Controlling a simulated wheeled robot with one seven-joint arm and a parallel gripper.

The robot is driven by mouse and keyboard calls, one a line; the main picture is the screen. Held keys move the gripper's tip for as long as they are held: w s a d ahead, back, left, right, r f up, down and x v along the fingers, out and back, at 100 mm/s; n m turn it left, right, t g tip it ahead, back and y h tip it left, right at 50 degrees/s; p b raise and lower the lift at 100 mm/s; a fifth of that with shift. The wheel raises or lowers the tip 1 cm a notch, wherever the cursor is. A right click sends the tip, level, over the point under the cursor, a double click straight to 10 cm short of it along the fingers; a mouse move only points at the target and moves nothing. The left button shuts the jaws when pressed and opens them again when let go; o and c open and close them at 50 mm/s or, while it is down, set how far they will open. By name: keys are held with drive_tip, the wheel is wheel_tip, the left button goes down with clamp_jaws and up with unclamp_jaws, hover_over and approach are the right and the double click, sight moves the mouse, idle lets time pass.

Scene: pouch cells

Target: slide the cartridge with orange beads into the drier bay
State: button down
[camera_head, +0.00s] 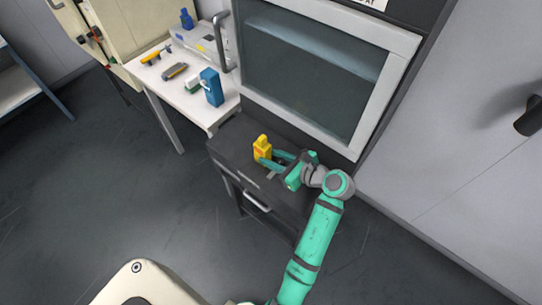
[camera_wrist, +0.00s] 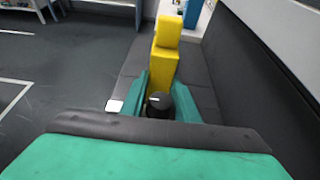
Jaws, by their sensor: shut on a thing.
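A yellow upright cartridge (camera_head: 262,148) with a narrower top and a small orange patch on its side is over the dark bench top, below the glass window. Whether its base touches the bench is unclear. My gripper (camera_head: 270,160) is shut on it from the right. In the wrist view the cartridge (camera_wrist: 165,55) stands between the tips of the two green fingers (camera_wrist: 162,80); its lower part is hidden. A dark round part (camera_wrist: 158,103) shows between the fingers, nearer the camera. I cannot tell which thing is the drier bay.
A framed glass window (camera_head: 310,70) stands behind the dark bench (camera_head: 228,137). A small pale square (camera_wrist: 115,105) lies beside the left finger.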

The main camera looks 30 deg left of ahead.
drive_tip(key=shift+r, duration=0.1)
drive_tip(key=shift+r, duration=0.95)
idle(0.9)
drive_tip(key=shift+d, duration=0.1)
drive_tip(key=shift+f, duration=1)
drive_tip(key=c, duration=1.3)
unclamp_jaws()
drive_tip(key=shift+f, duration=0.1)
drive_tip(key=v, duration=1)
drive_tip(key=shift+d+r, duration=0.2)
drive_tip(key=shift+d, duration=0.15)
